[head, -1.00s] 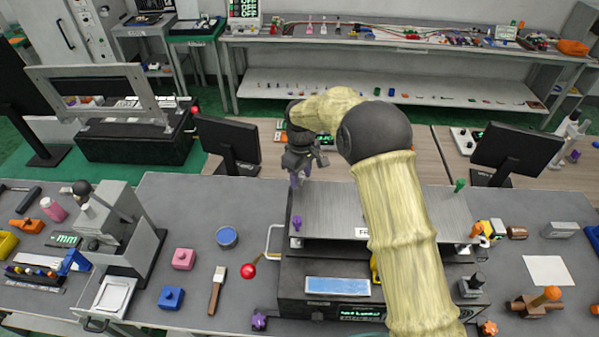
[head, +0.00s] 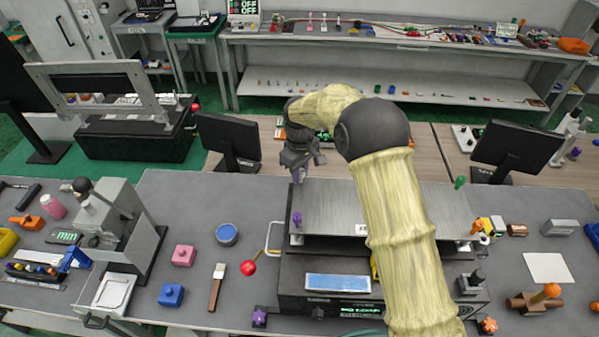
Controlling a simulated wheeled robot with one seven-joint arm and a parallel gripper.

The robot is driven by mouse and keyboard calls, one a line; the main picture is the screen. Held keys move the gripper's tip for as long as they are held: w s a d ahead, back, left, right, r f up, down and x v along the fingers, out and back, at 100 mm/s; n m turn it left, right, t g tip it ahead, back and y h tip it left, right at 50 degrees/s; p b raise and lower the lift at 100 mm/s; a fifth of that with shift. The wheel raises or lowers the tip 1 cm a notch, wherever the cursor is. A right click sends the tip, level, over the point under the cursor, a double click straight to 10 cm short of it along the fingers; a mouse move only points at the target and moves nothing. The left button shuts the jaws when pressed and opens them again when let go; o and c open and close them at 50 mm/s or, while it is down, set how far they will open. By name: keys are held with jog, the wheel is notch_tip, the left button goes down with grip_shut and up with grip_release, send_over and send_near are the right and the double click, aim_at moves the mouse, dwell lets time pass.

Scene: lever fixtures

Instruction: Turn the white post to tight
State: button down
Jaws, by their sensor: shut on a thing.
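My gripper (head: 299,176) points down at the back left corner of a flat metal plate (head: 340,200) on a dark machine. It is shut on a slim post there. The fingers and wrist hide most of that post, so I cannot make out its colour or how far it is turned. A purple post (head: 297,219) stands at the plate's front left corner, a green post (head: 460,182) at the back right and an orange post (head: 476,228) at the front right. My arm covers part of the plate's right side.
A red-knobbed lever (head: 249,267) sticks out left of the machine. A monitor (head: 230,140) stands close behind and left of my gripper, another (head: 515,150) at the right. Blocks and a brush (head: 216,287) lie on the grey bench at left.

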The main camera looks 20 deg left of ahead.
jog(key=m+b, duration=0.1)
jog(key=m, duration=0.2)
jog(key=shift+w+m, duration=0.1)
jog(key=shift+m, duration=0.2)
jog(key=m, duration=0.4)
jog(key=shift+w+r+m+b, duration=0.1)
jog(key=shift+r+m+b, duration=0.05)
jog(key=shift+m+b, duration=0.15)
jog(key=m, duration=0.4)
jog(key=shift+d, duration=0.1)
jog(key=shift+m, duration=2.1)
jog(key=shift+d+r, duration=0.1)
jog(key=c, duration=1.3)
grip_release()
